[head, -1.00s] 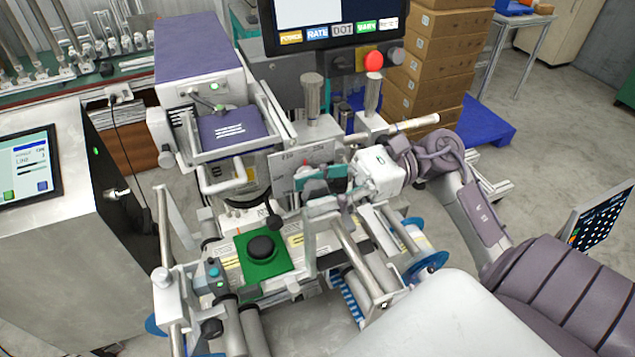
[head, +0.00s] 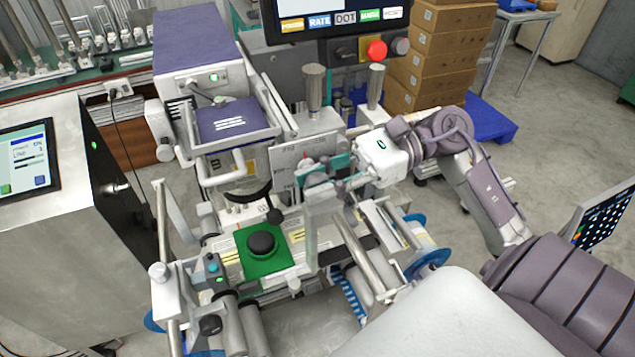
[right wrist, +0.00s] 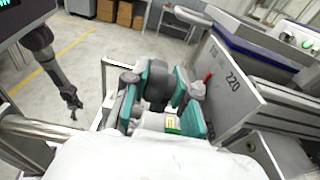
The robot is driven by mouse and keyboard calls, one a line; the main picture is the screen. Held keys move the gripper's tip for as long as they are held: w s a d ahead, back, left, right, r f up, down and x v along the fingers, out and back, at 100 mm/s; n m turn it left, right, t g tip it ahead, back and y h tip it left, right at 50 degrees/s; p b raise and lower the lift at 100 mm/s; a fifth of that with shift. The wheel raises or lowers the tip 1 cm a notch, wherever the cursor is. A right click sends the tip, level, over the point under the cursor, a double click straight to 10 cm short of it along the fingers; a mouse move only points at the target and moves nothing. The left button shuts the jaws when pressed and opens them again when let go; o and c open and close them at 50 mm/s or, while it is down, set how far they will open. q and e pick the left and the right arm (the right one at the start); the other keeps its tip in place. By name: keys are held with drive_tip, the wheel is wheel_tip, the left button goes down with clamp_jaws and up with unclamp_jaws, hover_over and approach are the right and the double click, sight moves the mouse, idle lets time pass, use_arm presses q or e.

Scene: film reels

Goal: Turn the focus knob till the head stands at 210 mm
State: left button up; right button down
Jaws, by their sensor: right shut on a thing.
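My right gripper (head: 320,172) reaches in from the right, beside the pale scale plate (head: 283,160) of the machine. Its teal-padded fingers show close up in the right wrist view (right wrist: 162,100). They are shut on a dark round knob (right wrist: 157,84), which I take to be the focus knob; in the head view the fingers hide it. The plate stands just right of the fingers in the right wrist view (right wrist: 228,88) and carries the mark 220. A small red pointer (right wrist: 208,78) shows at its left edge. The exact reading cannot be told.
A black button on a green plate (head: 243,262) sits in front of the scale plate. Metal posts (head: 314,90) and rollers crowd the machine around my right gripper. A screen (head: 345,14) hangs above. Cardboard boxes (head: 430,55) stand behind, with open floor at right.

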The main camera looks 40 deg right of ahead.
drive_tip(key=g+h+b, duration=0.1)
drive_tip(key=h, duration=0.2)
drive_tip(key=shift+s+a+f+b, duration=0.1)
drive_tip(key=shift+f+b, duration=0.05)
drive_tip(key=shift+b, duration=0.25)
drive_tip(key=shift+r+h+b, duration=0.2)
drive_tip(key=shift+h+b, duration=0.1)
drive_tip(key=shift+h, duration=0.5)
drive_tip(key=shift+r, duration=0.15)
drive_tip(key=c, duration=1.2)
unclamp_jaws()
drive_tip(key=shift+o, duration=0.4)
drive_tip(key=shift+s+a+h, duration=0.1)
drive_tip(key=shift+s+h, duration=0.15)
drive_tip(key=shift+h, duration=0.05)
drive_tip(key=shift+w, duration=0.2)
